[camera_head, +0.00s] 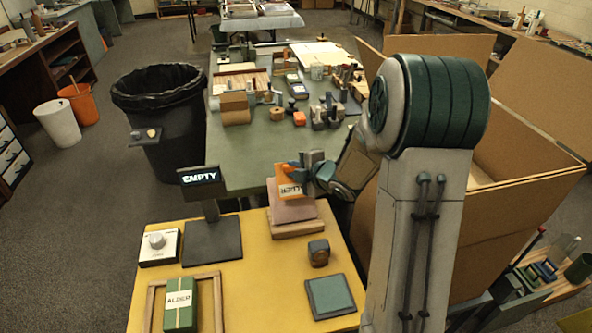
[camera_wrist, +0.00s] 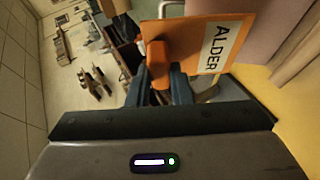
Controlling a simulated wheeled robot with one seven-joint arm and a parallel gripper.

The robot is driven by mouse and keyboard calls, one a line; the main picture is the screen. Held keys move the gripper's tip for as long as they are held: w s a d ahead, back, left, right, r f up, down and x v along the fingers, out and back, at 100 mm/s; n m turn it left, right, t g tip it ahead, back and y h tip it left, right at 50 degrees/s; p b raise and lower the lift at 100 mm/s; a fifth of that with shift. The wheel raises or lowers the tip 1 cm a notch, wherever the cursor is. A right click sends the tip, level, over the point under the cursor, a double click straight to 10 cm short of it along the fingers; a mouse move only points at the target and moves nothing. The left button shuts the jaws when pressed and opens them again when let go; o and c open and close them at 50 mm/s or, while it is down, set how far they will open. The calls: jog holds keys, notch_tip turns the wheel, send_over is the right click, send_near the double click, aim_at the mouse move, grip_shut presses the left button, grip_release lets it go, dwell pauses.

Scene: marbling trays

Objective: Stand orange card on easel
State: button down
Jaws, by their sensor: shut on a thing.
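The orange card (camera_head: 283,186), with a white label reading ALDER, is upright in front of the easel's upper part in the head view. It also shows large in the wrist view (camera_wrist: 184,40), label to the right. My gripper (camera_head: 303,172) is shut on the card by an orange grip piece (camera_wrist: 158,52) between the fingers. The easel (camera_head: 291,211) is a pinkish leaning board on a pale wooden base, at the back right of the yellow table. The card overlaps the board's upper part; I cannot tell whether they touch. The card's lower edge appears above the wooden base.
A sign reading EMPTY (camera_head: 202,176) stands left of the easel on a dark base. In front are a dial box (camera_head: 159,248), a green ALDER block (camera_head: 180,303) inside a wooden frame (camera_head: 151,308), a small dark-faced block (camera_head: 319,253) and a green pad (camera_head: 331,296).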

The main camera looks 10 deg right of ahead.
jog(key=shift+f+b, duration=0.15)
jog(key=shift+b, duration=0.15)
jog(key=f+b, duration=0.3)
jog(key=s+f+b, duration=0.1)
jog(key=f+b, duration=0.2)
jog(key=shift+s, duration=0.2)
jog(key=shift+s+d+f+b, duration=0.1)
jog(key=shift+s+f+b, duration=0.2)
jog(key=shift+f+b, duration=0.35)
jog(key=shift+s+f+b, duration=0.3)
jog(key=shift+f+b, duration=0.1)
jog(key=shift+b, duration=0.35)
jog(key=c, duration=1.2)
grip_release()
jog(key=shift+c, duration=0.2)
jog(key=p, duration=0.2)
send_near(293, 196)
jog(key=v, duration=0.6)
jog(key=shift+s+d+r, duration=0.15)
jog(key=shift+s+r, duration=0.05)
jog(key=shift+s, duration=0.1)
jog(key=shift+w+r, duration=0.1)
